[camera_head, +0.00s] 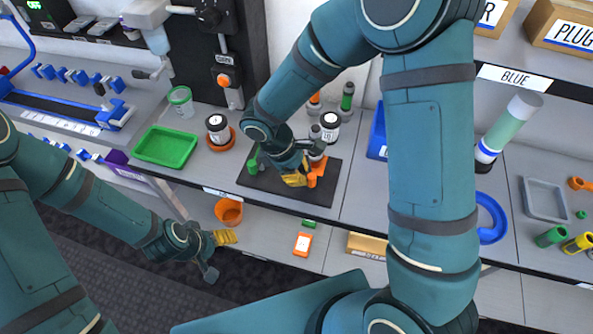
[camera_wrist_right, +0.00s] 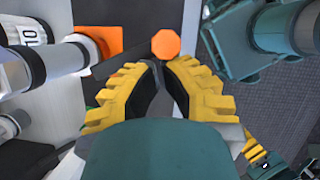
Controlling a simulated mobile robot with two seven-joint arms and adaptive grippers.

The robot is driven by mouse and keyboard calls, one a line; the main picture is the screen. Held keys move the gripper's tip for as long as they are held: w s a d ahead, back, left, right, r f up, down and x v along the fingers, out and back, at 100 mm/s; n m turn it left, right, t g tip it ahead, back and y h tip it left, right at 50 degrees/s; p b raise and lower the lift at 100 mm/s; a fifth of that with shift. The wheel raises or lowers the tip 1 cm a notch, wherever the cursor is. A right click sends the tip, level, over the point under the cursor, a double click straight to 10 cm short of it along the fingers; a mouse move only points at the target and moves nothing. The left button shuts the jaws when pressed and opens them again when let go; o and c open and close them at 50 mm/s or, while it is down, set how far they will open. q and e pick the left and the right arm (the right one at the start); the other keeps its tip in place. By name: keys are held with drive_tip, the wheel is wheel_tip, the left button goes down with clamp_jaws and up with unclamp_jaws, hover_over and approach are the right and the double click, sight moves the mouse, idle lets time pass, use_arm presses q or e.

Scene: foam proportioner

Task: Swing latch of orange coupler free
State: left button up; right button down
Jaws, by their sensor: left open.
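The orange coupler (camera_head: 317,171) stands on the dark mat on the bench, partly hidden by my right gripper (camera_head: 297,180). An orange block (camera_wrist_right: 96,44) and a separate orange eight-sided piece (camera_wrist_right: 165,44) show in the right wrist view. I cannot tell which of them is the latch. My right gripper also shows there (camera_wrist_right: 161,68), its yellow fingers drawn close together. The eight-sided piece is just beyond the fingertips; contact is unclear. My left gripper (camera_head: 230,238) is open and empty, low in front of the bench.
A green tray (camera_head: 167,146) and a black-lidded jar (camera_head: 218,129) stand left of the dark mat (camera_head: 262,184). Another jar (camera_head: 330,126) and bottles stand close behind it. An orange bucket (camera_head: 229,211) is on the lower shelf. My right arm hides much of the bench's middle.

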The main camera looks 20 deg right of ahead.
drive_tip(key=n, duration=0.1)
drive_tip(key=d+n+t, duration=0.1)
drive_tip(key=n, duration=0.1)
drive_tip(key=shift+s+b, duration=0.4)
drive_tip(key=shift+s+d+n+t+b, duration=0.2)
drive_tip(key=shift+n+t, duration=0.1)
drive_tip(key=shift+n, duration=0.5)
drive_tip(key=shift+s+d+n+t+b, duration=0.1)
drive_tip(key=shift+d+n+t+b, duration=0.15)
drive_tip(key=shift+n, duration=0.55)
use_arm(q)
drive_tip(key=shift+s+d+f, duration=0.1)
drive_tip(key=shift+s+f, duration=0.2)
drive_tip(key=shift+f, duration=0.6)
use_arm(e)
drive_tip(key=shift+d, duration=0.2)
drive_tip(key=shift+a, duration=0.1)
drive_tip(key=shift+a, duration=0.2)
use_arm(q)
drive_tip(key=shift+s+a+r+p, duration=0.1)
drive_tip(key=shift+a+r+p, duration=0.85)
use_arm(e)
drive_tip(key=a+r, duration=0.7)
drive_tip(key=r, duration=0.2)
drive_tip(key=shift+s+r, duration=0.15)
drive_tip(key=shift+s, duration=0.15)
